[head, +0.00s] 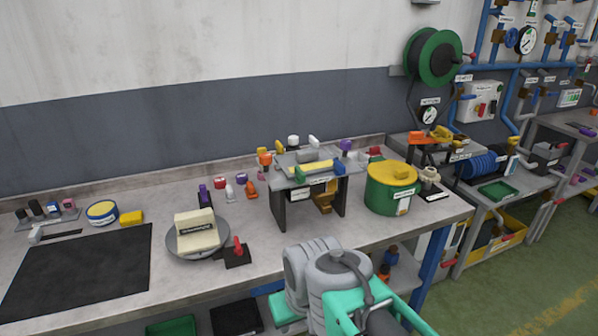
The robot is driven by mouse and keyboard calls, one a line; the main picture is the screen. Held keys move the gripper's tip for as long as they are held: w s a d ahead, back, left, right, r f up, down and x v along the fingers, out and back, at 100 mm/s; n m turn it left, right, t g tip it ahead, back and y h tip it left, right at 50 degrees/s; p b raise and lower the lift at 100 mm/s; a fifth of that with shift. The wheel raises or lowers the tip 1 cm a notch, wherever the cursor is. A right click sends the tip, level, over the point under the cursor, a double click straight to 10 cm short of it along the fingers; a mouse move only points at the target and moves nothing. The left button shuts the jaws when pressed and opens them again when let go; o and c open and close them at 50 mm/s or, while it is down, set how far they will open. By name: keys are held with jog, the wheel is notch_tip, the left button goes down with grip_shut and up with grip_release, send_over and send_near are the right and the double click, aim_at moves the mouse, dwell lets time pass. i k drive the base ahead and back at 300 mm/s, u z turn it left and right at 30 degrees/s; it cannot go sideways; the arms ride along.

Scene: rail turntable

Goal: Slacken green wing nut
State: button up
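A yellow strip and a grey block lie on the plate. My grey and teal arm is in the foreground, in front of the bench. My gripper is not visible.
Left of the stand are a round grey turntable (172,245) with a cream block, a red-handled black block (237,253) and a black mat (80,275). A green bucket with yellow lid (390,190) stands right. A green hose reel (433,57) hangs behind. Green floor is free at right.

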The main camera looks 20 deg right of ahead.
aim_at(300, 178)
jog(key=z, duration=0.45)
jog(key=k, duration=0.55)
jog(key=z, duration=0.95)
jog(key=i, duration=0.45)
jog(key=u, duration=0.6)
jog(key=i, duration=0.75)
jog(key=u, duration=0.8)
